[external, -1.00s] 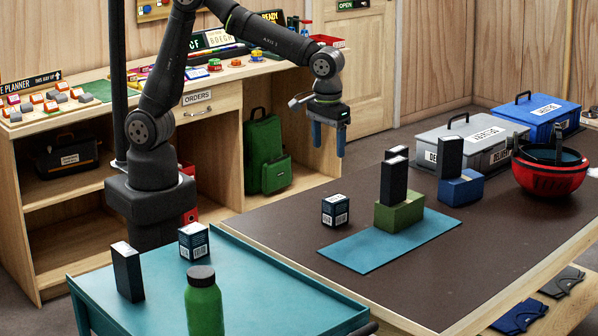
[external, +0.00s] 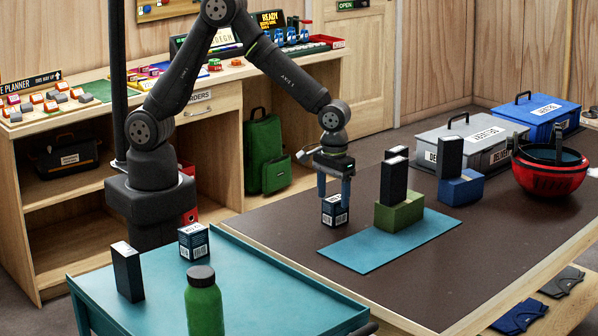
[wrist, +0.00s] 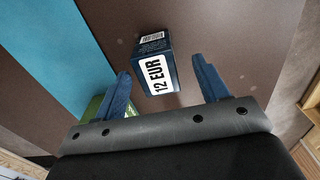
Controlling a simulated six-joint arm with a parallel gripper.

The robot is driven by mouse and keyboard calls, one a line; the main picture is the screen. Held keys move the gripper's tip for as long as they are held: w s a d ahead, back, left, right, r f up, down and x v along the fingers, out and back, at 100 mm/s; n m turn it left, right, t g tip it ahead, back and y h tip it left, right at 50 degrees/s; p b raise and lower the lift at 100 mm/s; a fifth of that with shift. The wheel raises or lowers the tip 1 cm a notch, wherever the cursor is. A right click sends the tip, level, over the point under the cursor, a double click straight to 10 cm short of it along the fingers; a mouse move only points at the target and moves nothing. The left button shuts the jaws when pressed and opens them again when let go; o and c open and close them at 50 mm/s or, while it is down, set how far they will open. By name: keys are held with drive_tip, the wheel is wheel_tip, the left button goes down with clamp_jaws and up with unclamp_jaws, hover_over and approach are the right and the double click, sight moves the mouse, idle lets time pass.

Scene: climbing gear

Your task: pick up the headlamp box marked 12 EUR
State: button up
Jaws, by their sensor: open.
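The headlamp box marked 12 EUR (wrist: 155,70) is a small dark blue box with a white label on top and a barcode on its side. In the external view the box (external: 334,213) stands on the brown table, left of the blue mat. My gripper (external: 335,190) is above the box there, fingers pointing down. In the wrist view my gripper (wrist: 165,80) is open, one blue finger on each side of the box. The box looks clear of both fingers in the wrist view. Whether the fingertips reach down beside its walls I cannot tell.
A green block (external: 399,214) with dark boxes stands on the blue mat (external: 365,249), close to the right of my gripper. A blue block (external: 461,189) with another dark box stands behind. A second small box (external: 193,241) and a green bottle (external: 203,305) are on the teal bench.

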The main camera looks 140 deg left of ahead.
sight(335, 210)
drive_tip(key=f, duration=0.5)
drive_tip(key=shift+w+a, duration=0.2)
drive_tip(key=shift+a, duration=0.05)
drive_tip(key=shift+c, duration=0.5)
drive_tip(key=c, duration=1)
